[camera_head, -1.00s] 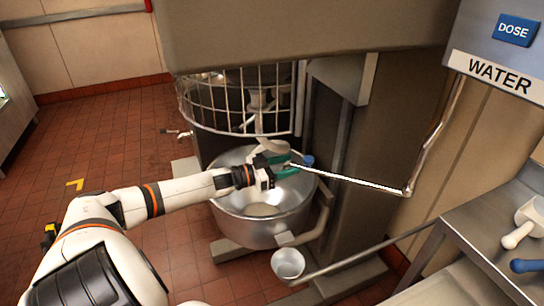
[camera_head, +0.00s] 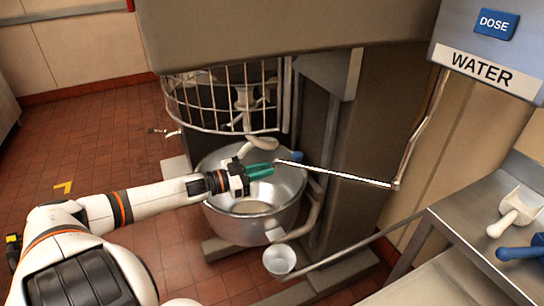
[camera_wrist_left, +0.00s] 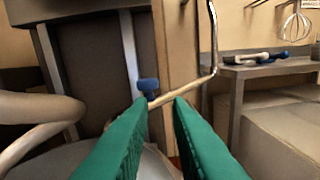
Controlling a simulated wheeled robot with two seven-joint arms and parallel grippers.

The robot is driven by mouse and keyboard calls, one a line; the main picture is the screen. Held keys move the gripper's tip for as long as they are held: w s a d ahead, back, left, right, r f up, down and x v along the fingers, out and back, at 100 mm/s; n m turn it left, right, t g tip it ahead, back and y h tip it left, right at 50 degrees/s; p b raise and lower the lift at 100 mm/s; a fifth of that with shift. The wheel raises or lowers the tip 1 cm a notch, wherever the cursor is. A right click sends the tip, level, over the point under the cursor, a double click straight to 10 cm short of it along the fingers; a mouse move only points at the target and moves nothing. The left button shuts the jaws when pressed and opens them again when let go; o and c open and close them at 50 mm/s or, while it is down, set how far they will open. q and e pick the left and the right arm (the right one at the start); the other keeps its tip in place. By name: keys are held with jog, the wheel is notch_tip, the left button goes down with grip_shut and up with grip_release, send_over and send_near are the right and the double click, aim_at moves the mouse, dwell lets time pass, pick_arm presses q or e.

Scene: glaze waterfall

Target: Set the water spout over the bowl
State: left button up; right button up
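The water spout (camera_head: 340,174) is a thin metal pipe. It drops from the WATER box, bends, and runs left so its free end is above the back right part of the steel bowl (camera_head: 240,228). My left gripper (camera_head: 273,170) has green fingers, above the bowl and close to the spout's free end. In the left wrist view, its fingertips (camera_wrist_left: 160,100) are apart, with the spout (camera_wrist_left: 195,84) passing just beyond them. I see nothing clamped between them; whether they touch the spout is unclear. My right gripper is out of view.
A wire guard (camera_head: 220,105) and mixer hook (camera_head: 258,143) hang over the bowl. A blue knob (camera_head: 297,157) is behind the spout's end. A metal cup (camera_head: 280,260) is below right of the bowl, by a long bar. A steel table (camera_head: 470,220) with scoops is at right.

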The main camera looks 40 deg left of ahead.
aim_at(289, 163)
pick_arm(q)
jog(key=s+d+m, duration=0.1)
jog(key=m, duration=0.1)
jog(key=s+d+m, duration=0.1)
jog(key=d+m, duration=0.1)
jog(key=m, duration=0.1)
jog(key=s+d+m+p, duration=0.1)
jog(key=d+m, duration=0.1)
jog(key=shift+g, duration=0.4)
grip_shut()
jog(key=s+a+r+m+y+p, duration=0.1)
jog(key=s+r+m+y, duration=0.2)
jog(key=m, duration=0.4)
jog(key=shift+t, duration=0.4)
jog(key=shift+w+f+p, duration=0.2)
jog(key=shift+w+f, duration=0.15)
jog(key=shift+w, duration=1.8)
jog(key=shift+w+f+p, duration=0.15)
jog(key=shift+w+f, duration=0.25)
jog(key=shift+w, duration=1.7)
jog(key=shift+w+f+p, duration=0.2)
jog(key=shift+w+f, duration=0.15)
jog(key=shift+w, duration=1.8)
